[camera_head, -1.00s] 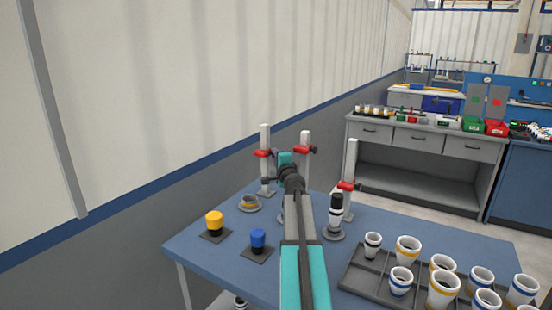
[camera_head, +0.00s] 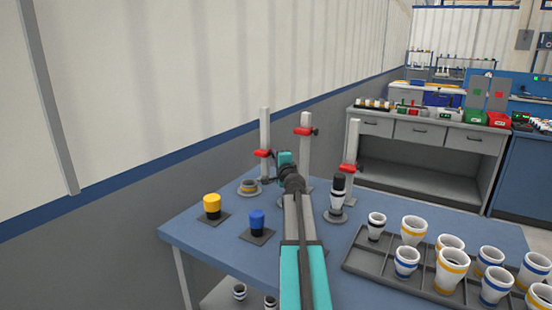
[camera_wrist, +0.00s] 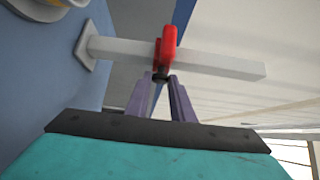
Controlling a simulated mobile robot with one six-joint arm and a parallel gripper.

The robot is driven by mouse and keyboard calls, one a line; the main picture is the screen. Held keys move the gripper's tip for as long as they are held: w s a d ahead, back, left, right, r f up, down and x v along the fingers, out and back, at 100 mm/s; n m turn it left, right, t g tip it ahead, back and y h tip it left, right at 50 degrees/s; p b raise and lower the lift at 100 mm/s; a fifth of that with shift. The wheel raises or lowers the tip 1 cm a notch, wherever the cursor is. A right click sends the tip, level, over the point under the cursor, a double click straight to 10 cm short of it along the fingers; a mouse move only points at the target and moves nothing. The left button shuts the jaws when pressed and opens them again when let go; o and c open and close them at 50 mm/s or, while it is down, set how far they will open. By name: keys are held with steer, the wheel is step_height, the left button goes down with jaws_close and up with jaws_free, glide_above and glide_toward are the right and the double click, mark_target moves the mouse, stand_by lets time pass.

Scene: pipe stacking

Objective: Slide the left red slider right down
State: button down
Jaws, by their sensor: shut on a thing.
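The left red slider (camera_head: 263,153) sits partway down the left upright post (camera_head: 264,128), below its top. In the wrist view the red slider (camera_wrist: 168,48) is around the pale square post (camera_wrist: 215,61), which runs sideways across the picture. My gripper (camera_wrist: 160,80) reaches the slider's dark knob with both grey fingers and is shut on it. In the head view my arm hides part of the area beside the left post. The middle red slider (camera_head: 303,131) is high on its post. The right red slider (camera_head: 348,168) is lower on its post.
A yellow-topped piece (camera_head: 212,205) and a blue piece (camera_head: 257,222) stand on dark plates at the left. A black-and-white stack (camera_head: 337,197) stands right of my arm. A grey tray (camera_head: 365,262) of several cups fills the right side.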

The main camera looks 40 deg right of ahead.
steer(key=shift+s+f, duration=0.15)
steer(key=shift+f, duration=0.4)
steer(key=c, duration=1.5)
jaws_free()
steer(key=shift+c, duration=0.2)
steer(key=shift+r, duration=0.1)
steer(key=v, duration=1.3)
steer(key=shift+s+a, duration=0.2)
steer(key=shift+s, duration=0.05)
